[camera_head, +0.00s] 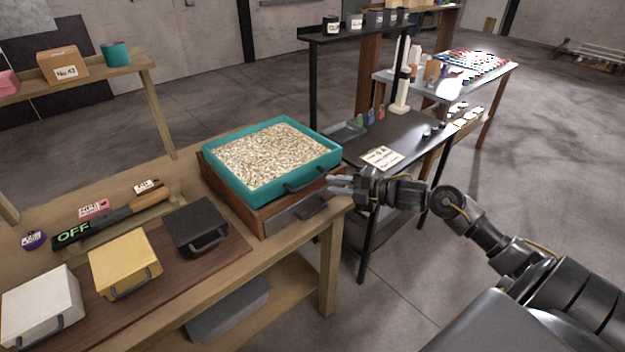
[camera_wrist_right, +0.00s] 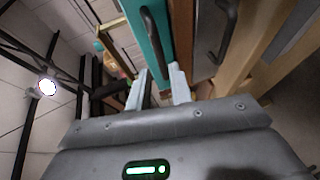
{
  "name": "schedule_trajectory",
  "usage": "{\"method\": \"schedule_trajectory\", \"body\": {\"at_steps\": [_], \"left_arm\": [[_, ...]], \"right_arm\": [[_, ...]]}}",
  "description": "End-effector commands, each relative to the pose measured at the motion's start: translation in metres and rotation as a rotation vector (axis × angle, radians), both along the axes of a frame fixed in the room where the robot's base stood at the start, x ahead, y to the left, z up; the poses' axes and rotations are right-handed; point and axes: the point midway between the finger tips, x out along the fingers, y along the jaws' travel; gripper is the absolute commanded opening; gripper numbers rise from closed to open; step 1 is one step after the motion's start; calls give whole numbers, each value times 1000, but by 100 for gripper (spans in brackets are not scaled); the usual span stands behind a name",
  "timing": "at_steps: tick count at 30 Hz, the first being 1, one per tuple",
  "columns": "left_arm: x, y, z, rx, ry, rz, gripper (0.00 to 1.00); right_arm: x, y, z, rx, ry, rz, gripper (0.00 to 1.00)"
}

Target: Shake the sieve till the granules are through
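The sieve (camera_head: 268,194) is a teal square tray full of pale granules (camera_head: 275,152). It sits on top of a wooden box (camera_head: 236,205) with a grey drawer front (camera_head: 290,213). A dark handle (camera_head: 305,181) is on the sieve's near right side. My right gripper (camera_head: 336,184) is just right of this handle, with its fingers pointing at it. In the right wrist view the two fingers (camera_wrist_right: 160,90) are apart with nothing between them. The teal wall (camera_wrist_right: 133,25) and handle (camera_wrist_right: 156,45) show just beyond the fingertips. My left gripper is out of view.
White (camera_head: 42,308), yellow (camera_head: 124,262) and black (camera_head: 195,228) handled boxes stand on the bench left of the sieve. A device marked OFF (camera_head: 105,222) lies behind them. A dark table (camera_head: 415,148) with a paper card (camera_head: 382,157) is beyond my right gripper.

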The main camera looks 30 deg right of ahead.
Motion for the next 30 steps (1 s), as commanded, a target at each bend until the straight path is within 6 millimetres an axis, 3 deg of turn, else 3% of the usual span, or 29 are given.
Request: {"method": "schedule_trajectory", "body": {"at_steps": [10,24,30], "left_arm": [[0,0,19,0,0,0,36],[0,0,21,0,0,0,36],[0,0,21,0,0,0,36]], "right_arm": [[51,30,-9,2,-1,-2,22],[62,38,-14,-1,-1,0,22],[62,38,-14,-1,-1,-1,0]]}}
